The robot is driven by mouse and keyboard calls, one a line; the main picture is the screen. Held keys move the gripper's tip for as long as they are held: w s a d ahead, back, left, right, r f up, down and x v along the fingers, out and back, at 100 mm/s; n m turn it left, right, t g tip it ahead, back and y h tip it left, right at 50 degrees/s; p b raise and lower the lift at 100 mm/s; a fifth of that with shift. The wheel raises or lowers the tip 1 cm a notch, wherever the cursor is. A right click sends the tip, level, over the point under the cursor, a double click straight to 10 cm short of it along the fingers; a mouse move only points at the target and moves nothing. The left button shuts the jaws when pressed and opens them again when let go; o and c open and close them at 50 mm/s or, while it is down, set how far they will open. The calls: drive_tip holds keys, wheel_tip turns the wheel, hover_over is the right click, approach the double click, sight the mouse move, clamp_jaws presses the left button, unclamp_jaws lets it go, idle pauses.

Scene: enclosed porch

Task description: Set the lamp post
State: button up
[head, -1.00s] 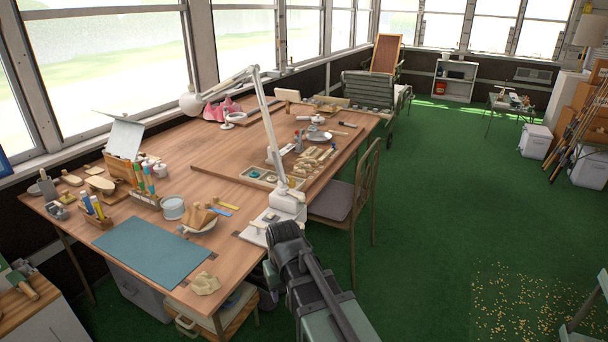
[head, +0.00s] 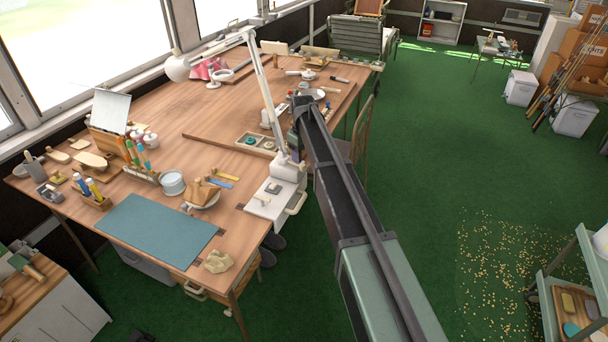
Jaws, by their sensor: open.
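A white jointed desk lamp (head: 268,90) stands at the table's right edge, its round head (head: 177,69) reaching left over the table. I cannot make out a separate small lamp post. My arm rises from the lower right, and its dark far end overlaps the table's right side, just right of the lamp's post. My gripper's fingers do not show; the arm hides that part. The arm also covers part of the tabletop behind it.
A chair (head: 362,120) stands behind my arm. Green floor to the right is open, with scattered bits (head: 490,255) near a shelf cart (head: 548,300).

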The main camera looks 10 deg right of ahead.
sight(303, 165)
wheel_tip(303, 165, down, 5)
drive_tip(key=b, duration=0.3)
drive_tip(key=shift+r, duration=0.1)
clamp_jaws()
